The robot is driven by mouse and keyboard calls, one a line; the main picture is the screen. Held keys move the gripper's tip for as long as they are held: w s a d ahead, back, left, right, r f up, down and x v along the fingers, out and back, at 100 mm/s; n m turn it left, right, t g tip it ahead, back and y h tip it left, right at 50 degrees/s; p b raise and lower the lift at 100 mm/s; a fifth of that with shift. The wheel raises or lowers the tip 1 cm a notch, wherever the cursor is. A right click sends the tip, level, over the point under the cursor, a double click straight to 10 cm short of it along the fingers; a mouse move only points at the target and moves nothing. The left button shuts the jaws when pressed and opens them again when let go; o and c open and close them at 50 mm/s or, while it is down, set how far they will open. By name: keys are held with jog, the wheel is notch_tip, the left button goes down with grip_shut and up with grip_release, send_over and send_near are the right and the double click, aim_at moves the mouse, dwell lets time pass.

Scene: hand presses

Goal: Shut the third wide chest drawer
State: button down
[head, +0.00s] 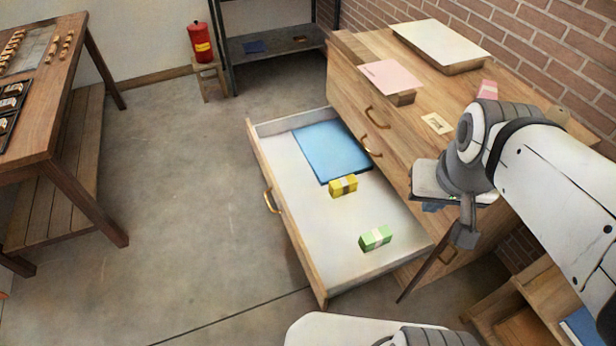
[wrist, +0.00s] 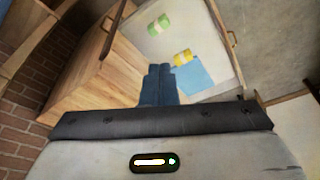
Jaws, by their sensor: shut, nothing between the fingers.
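A wooden chest (head: 345,75) has one wide drawer (head: 285,235) pulled far out, below closed drawer fronts with brass handles. I take it for the third drawer. Its own brass handle (head: 270,203) is on its front, facing left. The open drawer also shows in the wrist view (wrist: 205,20). Inside lie a blue folder (head: 325,148), a yellow banded bundle (head: 343,186) and a green one (head: 375,237). My gripper (head: 433,206) is over the chest side of the drawer, apart from the drawer front. Its blue fingers (wrist: 158,72) are together and empty; the arm partly hides them.
A pink pad (head: 390,76) and a white-topped block (head: 440,42) are on the chest top. The floor (head: 190,190) left of the drawer is clear. A brick wall backs the chest.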

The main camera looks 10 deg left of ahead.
jog(key=w+a+f+n+g+y+b, duration=0.1)
jog(key=w+a+f+n+b, duration=0.1)
jog(key=f+b, duration=0.3)
jog(key=w+a+f+n+b, duration=0.2)
jog(key=w+f+n+b, duration=0.1)
jog(key=f+b, duration=0.15)
jog(key=n+g+y+b, duration=0.2)
jog(key=n+g+b, duration=0.2)
jog(key=n+b, duration=1.85)
send_over(301, 248)
jog(key=s+b, duration=0.1)
jog(key=b, duration=0.2)
notch_tip(301, 248, down, 38)
jog(key=r+m, duration=0.1)
jog(key=m, duration=0.3)
jog(key=a+b+x, duration=0.1)
jog(key=b+x, duration=0.3)
jog(key=x, duration=0.7)
jog(key=shift+n, duration=0.35)
jog(key=shift+w+d+r, duration=0.15)
jog(key=shift+w+d, duration=0.15)
jog(key=shift+d, duration=0.3)
jog(key=shift+w+d+r, duration=0.1)
jog(key=shift+w+d, duration=0.15)
jog(key=shift+d, duration=0.4)
jog(key=shift+w+d+r, duration=0.15)
jog(key=shift+w+d, duration=0.15)
jog(key=shift+d, duration=0.3)
jog(key=shift+d, duration=0.1)
